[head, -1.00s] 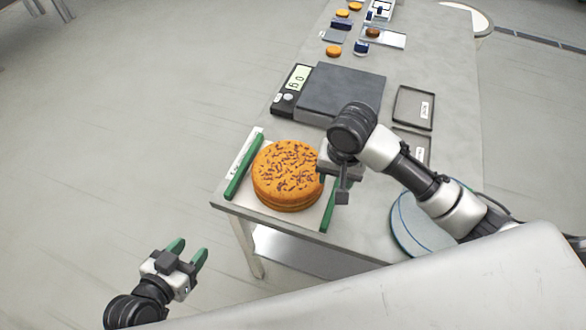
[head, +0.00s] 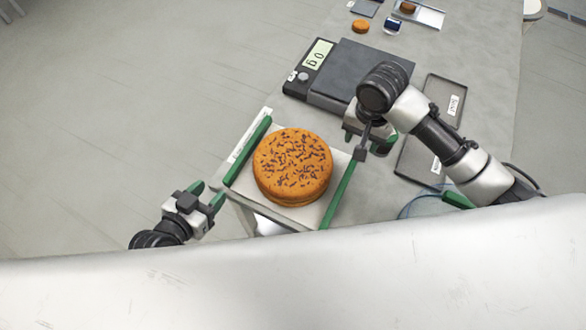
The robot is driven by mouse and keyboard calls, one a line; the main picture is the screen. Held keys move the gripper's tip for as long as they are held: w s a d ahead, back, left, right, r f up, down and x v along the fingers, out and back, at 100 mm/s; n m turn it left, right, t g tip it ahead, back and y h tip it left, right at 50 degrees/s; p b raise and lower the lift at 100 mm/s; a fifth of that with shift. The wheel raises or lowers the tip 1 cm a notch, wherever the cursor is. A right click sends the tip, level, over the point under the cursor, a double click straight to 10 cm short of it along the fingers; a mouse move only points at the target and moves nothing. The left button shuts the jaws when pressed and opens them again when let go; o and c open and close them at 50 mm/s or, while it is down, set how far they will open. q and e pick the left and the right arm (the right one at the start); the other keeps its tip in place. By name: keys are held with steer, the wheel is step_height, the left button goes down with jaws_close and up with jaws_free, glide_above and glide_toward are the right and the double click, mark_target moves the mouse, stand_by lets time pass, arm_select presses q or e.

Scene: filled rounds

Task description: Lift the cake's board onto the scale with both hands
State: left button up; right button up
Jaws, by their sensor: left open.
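The round orange-brown cake (head: 292,165) with dark sprinkles sits on a pale board (head: 318,212) at the table's near end. The board has a green bar along its left side (head: 247,150) and another along its right side (head: 341,196). The scale (head: 357,72) stands beyond it, its dark plate empty and its display (head: 319,53) reading 0 g. My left gripper (head: 206,194) is open and empty, just left of the left bar's near end and apart from it. My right gripper (head: 369,139) has its green fingers spread near the far end of the right bar; contact is unclear.
Two dark shallow trays with labels (head: 446,98) (head: 421,162) lie right of the scale, partly behind my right arm. Small orange cakes (head: 360,27) and a dark blue item (head: 392,26) are at the far end. My pale body covers the bottom.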

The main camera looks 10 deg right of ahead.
mark_target(233, 169)
arm_select(q)
steer(key=x, duration=0.9)
steer(key=shift+w+d, duration=0.15)
steer(key=shift+d, duration=0.05)
arm_select(e)
step_height(233, 169, down, 9)
steer(key=shift+f, duration=0.15)
arm_select(q)
jaws_close()
arm_select(e)
jaws_close()
arm_select(q)
steer(key=shift+r, duration=0.1)
